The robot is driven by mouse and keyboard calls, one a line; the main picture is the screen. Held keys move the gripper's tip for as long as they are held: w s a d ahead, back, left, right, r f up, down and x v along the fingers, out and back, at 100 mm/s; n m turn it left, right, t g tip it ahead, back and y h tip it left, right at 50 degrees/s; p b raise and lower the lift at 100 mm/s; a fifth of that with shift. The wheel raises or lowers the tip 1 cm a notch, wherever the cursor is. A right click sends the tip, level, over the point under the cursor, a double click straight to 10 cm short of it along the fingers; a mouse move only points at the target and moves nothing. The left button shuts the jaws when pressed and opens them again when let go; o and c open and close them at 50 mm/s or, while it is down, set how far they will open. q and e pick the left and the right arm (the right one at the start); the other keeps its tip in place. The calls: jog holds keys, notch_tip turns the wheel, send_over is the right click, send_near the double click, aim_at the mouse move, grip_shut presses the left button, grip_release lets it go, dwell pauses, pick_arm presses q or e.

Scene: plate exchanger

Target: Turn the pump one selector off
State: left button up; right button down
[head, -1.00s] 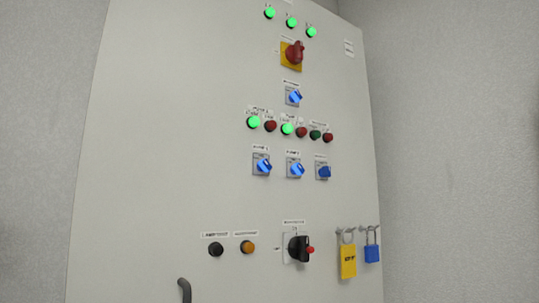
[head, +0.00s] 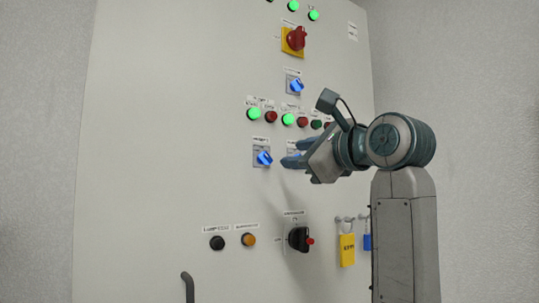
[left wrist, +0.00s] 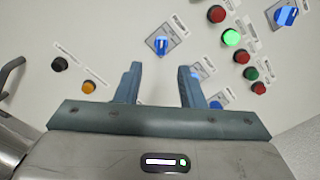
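The pump one selector (head: 264,159) is the leftmost blue knob in the row of three on the grey cabinet door. Its knob looks turned at a slant; its small label is too blurred to read. In the left wrist view the same selector (left wrist: 160,43) shows beyond the gap between the fingertips, apart from both. My left gripper (head: 291,153) is just right of this knob in the head view, in front of the other two selectors, which it mostly hides. Its fingers (left wrist: 158,80) are spread with nothing between them. My right gripper is not in view.
A green lamp (head: 254,114) is lit above the selector, beside a red one (head: 271,116). Another blue selector (head: 295,85) and a red-yellow rotary switch (head: 294,40) sit higher. A black switch (head: 299,239) and yellow padlock (head: 347,250) are below. The door left of the selector is clear.

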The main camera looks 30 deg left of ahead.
aim_at(267, 156)
pick_arm(q)
jog(key=shift+h, duration=0.3)
jog(key=p+x, duration=0.1)
jog(key=x, duration=0.2)
jog(key=p+x, duration=0.2)
jog(key=x, duration=0.1)
jog(key=r+p+x, duration=0.1)
jog(key=p+x, duration=0.1)
jog(key=x, duration=0.1)
jog(key=shift+w+a+f+p, duration=0.2)
jog(key=shift+a+p, duration=0.15)
jog(key=shift+a, duration=0.25)
jog(key=shift+w, duration=0.15)
jog(key=shift+c, duration=0.3)
grip_shut()
